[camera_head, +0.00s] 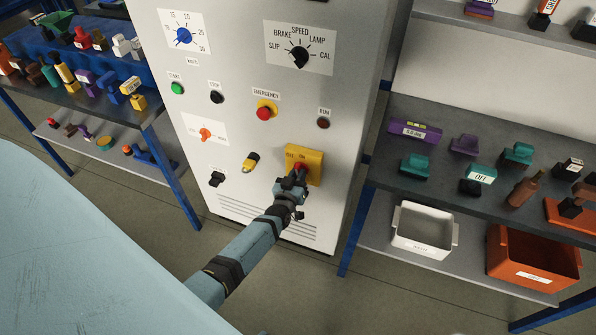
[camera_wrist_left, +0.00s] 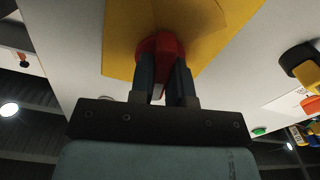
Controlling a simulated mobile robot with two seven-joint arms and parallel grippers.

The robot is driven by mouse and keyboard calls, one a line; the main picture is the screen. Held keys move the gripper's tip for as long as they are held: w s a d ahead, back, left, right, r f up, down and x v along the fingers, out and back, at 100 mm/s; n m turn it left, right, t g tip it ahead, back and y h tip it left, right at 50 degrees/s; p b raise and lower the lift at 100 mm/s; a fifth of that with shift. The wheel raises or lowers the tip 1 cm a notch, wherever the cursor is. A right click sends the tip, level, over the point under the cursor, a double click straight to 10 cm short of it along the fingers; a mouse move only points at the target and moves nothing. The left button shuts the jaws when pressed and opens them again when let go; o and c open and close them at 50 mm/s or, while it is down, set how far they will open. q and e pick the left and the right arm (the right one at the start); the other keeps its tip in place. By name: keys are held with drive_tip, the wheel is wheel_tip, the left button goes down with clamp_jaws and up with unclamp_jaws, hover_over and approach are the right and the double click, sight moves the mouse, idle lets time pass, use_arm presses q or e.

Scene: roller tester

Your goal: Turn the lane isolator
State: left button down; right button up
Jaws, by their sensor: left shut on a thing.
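The lane isolator is a red knob (camera_head: 300,169) on a yellow plate (camera_head: 316,160) marked OFF and ON, low on the right of the grey cabinet front. My left gripper (camera_head: 295,180) is at the knob and shut on it. In the left wrist view, the two fingers (camera_wrist_left: 165,85) sit on either side of the red knob (camera_wrist_left: 160,47), with the yellow plate (camera_wrist_left: 205,30) behind. The gripper hides part of the knob in the head view, so its exact angle is hard to tell. My right gripper is not in view.
The cabinet (camera_head: 235,110) also bears a red emergency button (camera_head: 264,113), a black speed selector (camera_head: 299,57), a yellow-black switch (camera_head: 251,162) and a black switch (camera_head: 217,179). Shelves with loose parts stand left and right. A white bin (camera_head: 421,243) and an orange bin (camera_head: 533,264) sit lower right.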

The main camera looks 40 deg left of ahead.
use_arm(q)
drive_tip(key=shift+m+p, duration=0.3)
drive_tip(key=shift+m, duration=0.8)
drive_tip(key=c, duration=1.1)
unclamp_jaws()
drive_tip(key=v, duration=1.4)
drive_tip(key=shift+a, duration=0.1)
drive_tip(key=s+d+r+m+g+h+p, duration=0.2)
drive_tip(key=s+d+r+p, duration=0.1)
drive_tip(key=s+d+r, duration=0.1)
drive_tip(key=s+d+r+m+g+h+p, duration=0.2)
drive_tip(key=s+d+r+h+p, duration=0.1)
drive_tip(key=s+d+r, duration=0.2)
drive_tip(key=s+d+r+m+g+h+p, duration=0.1)
drive_tip(key=s+d+r+g+h+p, duration=0.1)
drive_tip(key=s+d+r+p, duration=0.2)
drive_tip(key=shift+s+d+r+m+h, duration=0.3)
drive_tip(key=shift+s+d+r+m, duration=0.05)
drive_tip(key=shift+s+d+m, duration=0.1)
